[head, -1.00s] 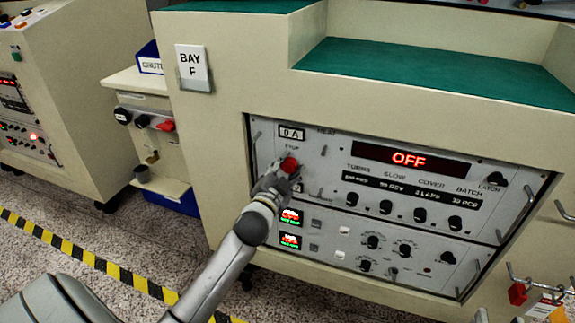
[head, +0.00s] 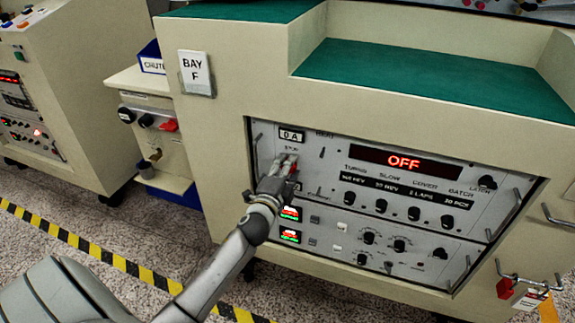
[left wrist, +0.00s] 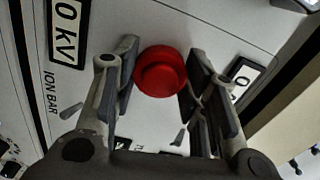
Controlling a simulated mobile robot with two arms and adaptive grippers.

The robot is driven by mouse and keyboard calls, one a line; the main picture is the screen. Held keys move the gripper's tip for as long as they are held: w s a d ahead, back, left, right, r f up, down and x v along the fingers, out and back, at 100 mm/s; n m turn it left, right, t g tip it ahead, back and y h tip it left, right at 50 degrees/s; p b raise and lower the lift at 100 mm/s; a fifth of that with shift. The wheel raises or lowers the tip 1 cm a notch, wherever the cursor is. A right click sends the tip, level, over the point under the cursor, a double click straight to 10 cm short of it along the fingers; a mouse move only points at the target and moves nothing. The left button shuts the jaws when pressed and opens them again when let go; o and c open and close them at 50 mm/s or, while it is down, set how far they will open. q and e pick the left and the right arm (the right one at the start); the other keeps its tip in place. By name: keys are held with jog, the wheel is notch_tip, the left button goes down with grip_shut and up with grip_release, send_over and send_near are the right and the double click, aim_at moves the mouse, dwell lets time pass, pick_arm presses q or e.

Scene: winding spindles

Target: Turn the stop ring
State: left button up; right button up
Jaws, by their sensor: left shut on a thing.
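The red round stop button with its ring (left wrist: 160,72) is between my left gripper's fingers in the left wrist view. My left gripper (head: 284,165) is at the upper left of the bay F panel (head: 330,142), under the STOP label, and is shut on the stop ring. In the head view the gripper hides most of the red button. In the left wrist view the two fingers (left wrist: 160,66) stand on either side of it. The panel's display (head: 400,160) reads OFF in red. My right gripper is not in view.
Black knobs (head: 381,206) and a latch knob (head: 487,182) lie to the right on the panel. Two lit red-green switches (head: 290,213) sit just below the gripper. Metal handles (head: 560,217) and a red padlock (head: 504,288) are at the right.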

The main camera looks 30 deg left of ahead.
pick_arm(q)
jog(key=shift+m, duration=1.1)
jog(key=shift+p, duration=0.3)
jog(key=o, duration=1)
jog(key=shift+s, duration=0.1)
jog(key=v, duration=1.1)
jog(key=shift+s, duration=0.4)
jog(key=shift+f, duration=0.1)
